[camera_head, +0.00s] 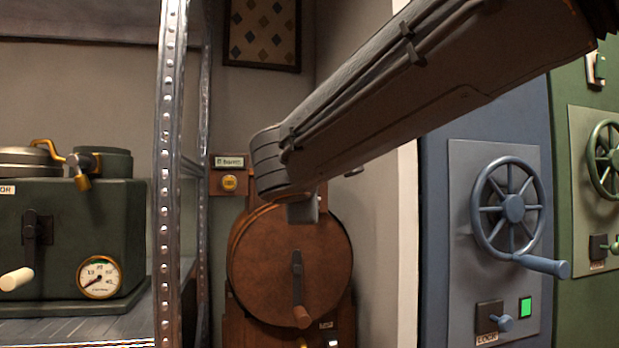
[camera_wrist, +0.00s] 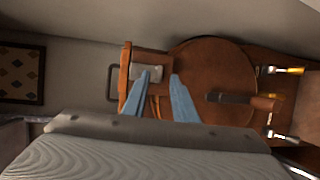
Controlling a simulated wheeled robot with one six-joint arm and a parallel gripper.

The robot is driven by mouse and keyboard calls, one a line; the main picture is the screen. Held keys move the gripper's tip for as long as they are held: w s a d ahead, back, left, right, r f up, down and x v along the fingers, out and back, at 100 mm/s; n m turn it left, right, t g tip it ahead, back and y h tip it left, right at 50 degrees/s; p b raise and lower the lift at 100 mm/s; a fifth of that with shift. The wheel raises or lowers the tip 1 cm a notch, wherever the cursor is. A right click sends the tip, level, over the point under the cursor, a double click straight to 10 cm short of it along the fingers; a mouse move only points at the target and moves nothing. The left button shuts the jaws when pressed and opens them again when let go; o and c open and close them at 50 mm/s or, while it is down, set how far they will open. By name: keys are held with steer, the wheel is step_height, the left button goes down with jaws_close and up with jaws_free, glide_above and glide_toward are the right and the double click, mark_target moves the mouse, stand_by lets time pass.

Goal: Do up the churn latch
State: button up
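The churn (camera_head: 285,262) is a round reddish-brown drum with a dark crank and wooden knob on its front, at centre in the head view. In the wrist view the churn (camera_wrist: 212,66) lies turned sideways, right of centre. My arm hides this area in the head view.
A metal shelf post (camera_head: 168,180) stands left of the churn, with a green machine (camera_head: 75,225) on the shelf. A blue panel with a handwheel (camera_head: 512,208) and a green one (camera_head: 602,158) stand right.

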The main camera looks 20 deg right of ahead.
steer(key=shift+p+v, duration=2.6)
steer(key=shift+p, duration=0.65)
steer(key=s+a+f+m+g+y, duration=0.1)
steer(key=s+a+f+g, duration=0.15)
steer(key=f, duration=0.55)
steer(key=s+a+f+m+g+y, duration=0.1)
steer(key=s+a+f+g, duration=0.2)
steer(key=f, duration=0.5)
steer(key=s+a+f+m+g+y, duration=0.1)
steer(key=s+f+g, duration=0.2)
steer(key=s+f, duration=0.35)
steer(key=s+a+f+m+g+y, duration=0.25)
steer(key=s+a+f, duration=0.25)
steer(key=s+f, duration=0.25)
steer(key=s+a+f+m+g+y, duration=0.15)
steer(key=s+a+f+g, duration=0.25)
steer(key=s+a+f, duration=0.4)
steer(key=d+r+m+p, duration=0.3)
steer(key=d+r+p, duration=0.8)
steer(key=r+p, duration=0.3)
steer(key=d+r+m+p, duration=0.4)
steer(key=d+r+p, duration=0.8)
steer(key=r+p, duration=0.2)
steer(key=shift+s+h+p, duration=0.4)
steer(key=shift+s+p, duration=0.1)
steer(key=shift+p, duration=0.05)
